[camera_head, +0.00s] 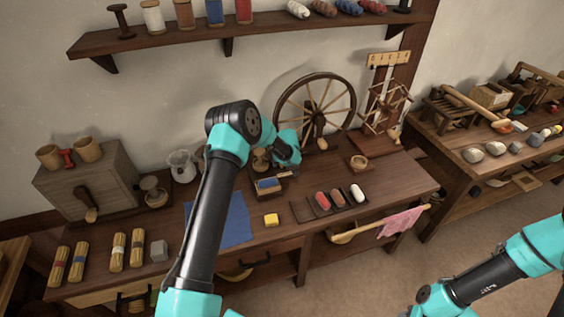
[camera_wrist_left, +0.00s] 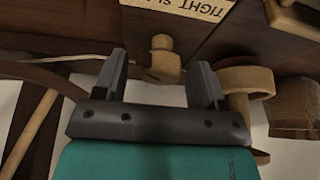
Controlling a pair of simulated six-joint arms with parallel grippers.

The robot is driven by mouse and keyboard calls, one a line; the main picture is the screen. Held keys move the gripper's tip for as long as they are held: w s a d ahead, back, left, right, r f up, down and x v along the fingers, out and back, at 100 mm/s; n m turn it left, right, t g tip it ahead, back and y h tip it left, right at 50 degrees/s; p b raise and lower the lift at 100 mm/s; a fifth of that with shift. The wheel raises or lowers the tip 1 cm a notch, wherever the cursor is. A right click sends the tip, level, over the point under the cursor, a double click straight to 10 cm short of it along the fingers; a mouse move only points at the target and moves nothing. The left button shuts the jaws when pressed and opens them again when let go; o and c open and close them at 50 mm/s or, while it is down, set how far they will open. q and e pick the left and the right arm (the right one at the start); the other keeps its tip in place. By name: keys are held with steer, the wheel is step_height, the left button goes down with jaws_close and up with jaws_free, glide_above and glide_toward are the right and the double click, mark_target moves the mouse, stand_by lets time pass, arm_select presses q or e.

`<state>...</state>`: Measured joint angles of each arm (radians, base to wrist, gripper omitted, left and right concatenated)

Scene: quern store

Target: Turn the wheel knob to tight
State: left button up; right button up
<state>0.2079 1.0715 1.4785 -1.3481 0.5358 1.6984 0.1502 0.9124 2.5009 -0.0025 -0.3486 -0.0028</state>
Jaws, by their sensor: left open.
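The spinning wheel (camera_head: 315,108) stands at the back of the workbench against the wall. In the left wrist view, a pale wooden knob (camera_wrist_left: 161,58) sticks out of a dark wooden block. A cream label (camera_wrist_left: 185,6) beside it reads "TIGHT" and the start of another word, upside down. My left gripper (camera_wrist_left: 159,72) is open, with one finger on each side of the knob and gaps visible on both sides. In the head view, my left wrist (camera_head: 285,147) is just left of the wheel's base, and its fingers are hard to make out. My right gripper is out of frame.
A small wooden bowl (camera_head: 359,162) stands right of the wheel's base. A wooden cup (camera_wrist_left: 247,80) is close to my left gripper's right finger in the wrist view.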

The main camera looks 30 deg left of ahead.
arm_select(q)
steer(key=c, duration=0.8)
steer(key=shift+a, duration=0.1)
steer(key=shift+c, duration=0.4)
steer(key=shift+m, duration=0.3)
steer(key=m+t+h, duration=0.1)
steer(key=m, duration=0.3)
steer(key=shift+a+m+h, duration=0.1)
steer(key=shift+m+h, duration=0.7)
steer(key=shift+m, duration=1.4)
steer(key=o, duration=0.9)
